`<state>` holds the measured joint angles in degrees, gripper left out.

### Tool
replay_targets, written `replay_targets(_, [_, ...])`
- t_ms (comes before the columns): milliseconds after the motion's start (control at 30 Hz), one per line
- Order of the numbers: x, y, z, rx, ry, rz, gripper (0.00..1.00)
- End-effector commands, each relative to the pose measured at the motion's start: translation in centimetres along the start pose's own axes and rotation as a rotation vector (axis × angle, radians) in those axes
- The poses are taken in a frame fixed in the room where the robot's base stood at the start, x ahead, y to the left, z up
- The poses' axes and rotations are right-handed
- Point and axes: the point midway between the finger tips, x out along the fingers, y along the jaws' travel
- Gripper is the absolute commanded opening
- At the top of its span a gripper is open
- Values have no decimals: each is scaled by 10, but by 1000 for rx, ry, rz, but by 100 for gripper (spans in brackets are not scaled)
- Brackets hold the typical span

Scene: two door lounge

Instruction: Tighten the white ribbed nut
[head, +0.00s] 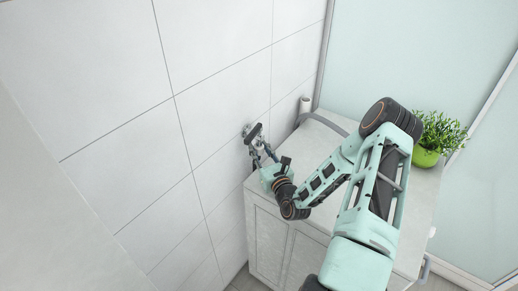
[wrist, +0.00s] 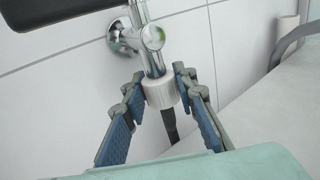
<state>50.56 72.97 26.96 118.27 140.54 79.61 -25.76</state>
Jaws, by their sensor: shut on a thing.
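The white ribbed nut (wrist: 161,94) sits at the lower end of a chrome pipe fitting (wrist: 149,38) on the tiled wall, with a dark hose (wrist: 170,125) hanging below it. My gripper (wrist: 160,92) has one finger on each side of the nut, closed on it. In the head view my gripper (head: 262,152) is at the wall fitting, above the left end of the cabinet; the nut is too small there to make out.
A pale cabinet (head: 318,143) stands under my arm, against the wall. A green potted plant (head: 437,138) stands on its right. A white roll (head: 304,105) and a grey curved rail (head: 330,121) are at the back. A dark flat part (wrist: 64,12) is upper left in the wrist view.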

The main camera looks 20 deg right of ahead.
Motion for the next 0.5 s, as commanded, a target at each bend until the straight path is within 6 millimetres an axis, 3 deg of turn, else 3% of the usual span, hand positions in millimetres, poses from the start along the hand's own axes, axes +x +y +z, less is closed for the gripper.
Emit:
replay_targets(267, [0, -2, -2, -6, -1, 79, 2])
replay_targets(500, [0, -3, -4, -11, -4, 257, 2])
